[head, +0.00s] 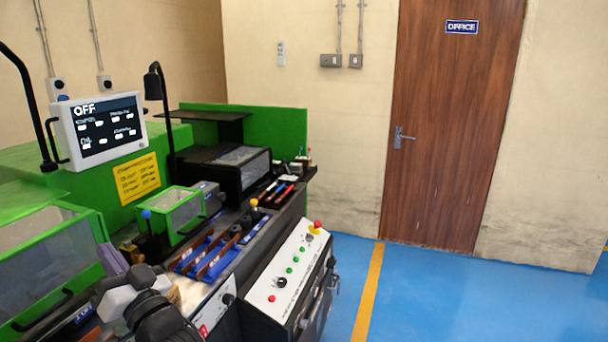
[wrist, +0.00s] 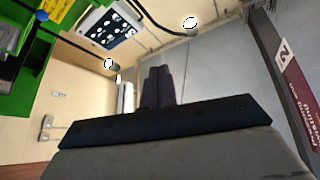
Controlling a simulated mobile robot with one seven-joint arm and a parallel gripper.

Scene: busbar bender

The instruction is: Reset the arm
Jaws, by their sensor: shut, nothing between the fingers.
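My gripper (wrist: 158,70) shows in the wrist view with its two dark fingers side by side, shut and empty. It points away from the camera, with nothing touching the fingertips. In the head view, black and white links of my arm rise at the bottom left, in front of the green bending machine (head: 150,150); the fingers cannot be made out there. The machine's screen (head: 98,128) reads OFF, and it also shows in the wrist view (wrist: 112,30), which is turned on its side.
A white control panel (head: 290,268) with coloured buttons stands right of my arm. Blue racks (head: 205,252), a small green guarded box (head: 170,212) and a black lamp (head: 155,85) crowd the bench. Blue floor (head: 440,295) is clear before the brown door (head: 455,130).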

